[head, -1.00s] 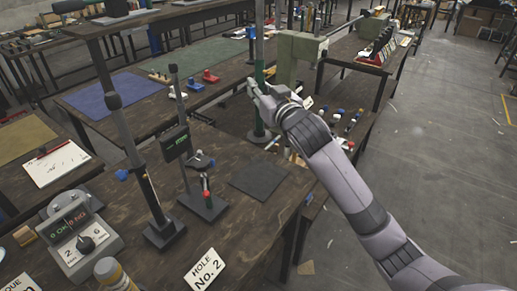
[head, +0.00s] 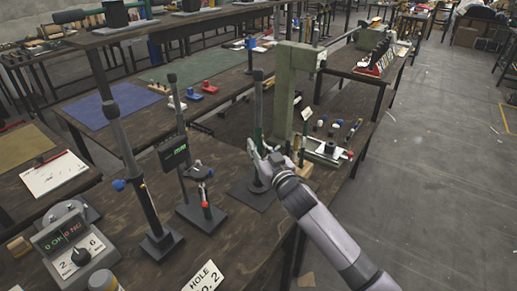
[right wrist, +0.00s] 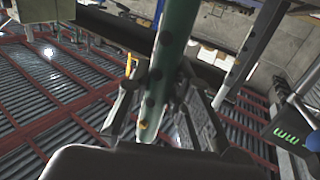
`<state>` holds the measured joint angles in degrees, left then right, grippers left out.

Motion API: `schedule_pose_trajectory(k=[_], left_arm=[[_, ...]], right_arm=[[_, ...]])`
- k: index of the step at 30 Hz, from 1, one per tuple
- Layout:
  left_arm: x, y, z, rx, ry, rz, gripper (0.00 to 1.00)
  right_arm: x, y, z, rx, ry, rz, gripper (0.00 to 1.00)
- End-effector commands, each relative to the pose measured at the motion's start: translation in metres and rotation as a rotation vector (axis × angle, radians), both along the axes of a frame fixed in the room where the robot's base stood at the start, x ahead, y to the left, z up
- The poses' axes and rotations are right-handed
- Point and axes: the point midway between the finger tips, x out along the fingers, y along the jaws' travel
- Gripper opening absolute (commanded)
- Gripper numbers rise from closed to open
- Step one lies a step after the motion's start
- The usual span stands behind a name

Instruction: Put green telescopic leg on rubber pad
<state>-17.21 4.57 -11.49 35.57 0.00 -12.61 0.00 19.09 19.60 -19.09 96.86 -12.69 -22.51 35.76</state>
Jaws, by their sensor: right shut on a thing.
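The green telescopic leg (head: 258,112) stands upright near the middle of the head view, with a dark cap on top. My right gripper (head: 262,155) is shut around its lower part. In the right wrist view the green tube (right wrist: 173,50), with dark holes along it, runs between the fingers (right wrist: 163,100). The rubber pad (head: 242,193) is a dark flat square on the wooden table. The foot of the leg is over the pad, partly hidden by the gripper; I cannot tell if it touches. My left gripper is not in view.
A pale green press frame (head: 290,95) rises behind the gripper. A HOLE sign (head: 203,278) lies at the front table edge.

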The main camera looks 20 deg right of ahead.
Motion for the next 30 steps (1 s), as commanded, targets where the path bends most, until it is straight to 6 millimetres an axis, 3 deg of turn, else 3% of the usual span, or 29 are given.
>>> schedule_pose_trajectory(k=[8, 9, 17, 27, 30], left_arm=[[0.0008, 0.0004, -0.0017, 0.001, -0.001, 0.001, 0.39], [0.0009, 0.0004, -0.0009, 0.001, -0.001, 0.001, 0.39], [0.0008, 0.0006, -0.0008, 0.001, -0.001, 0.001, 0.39], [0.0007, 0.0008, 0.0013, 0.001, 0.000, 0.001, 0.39], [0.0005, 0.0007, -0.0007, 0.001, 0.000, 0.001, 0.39]], right_arm=[[0.0002, 0.0000, -0.0011, 0.001, -0.003, 0.000, 0.00], [0.0001, -0.0001, -0.0014, 0.000, 0.000, -0.001, 0.22], [0.0001, -0.0001, -0.0014, 0.000, 0.001, 0.000, 0.39], [0.0002, -0.0003, 0.0024, 0.000, 0.000, 0.000, 0.39], [-0.0084, -0.0014, -0.0001, 0.001, 0.001, 0.000, 0.39]])
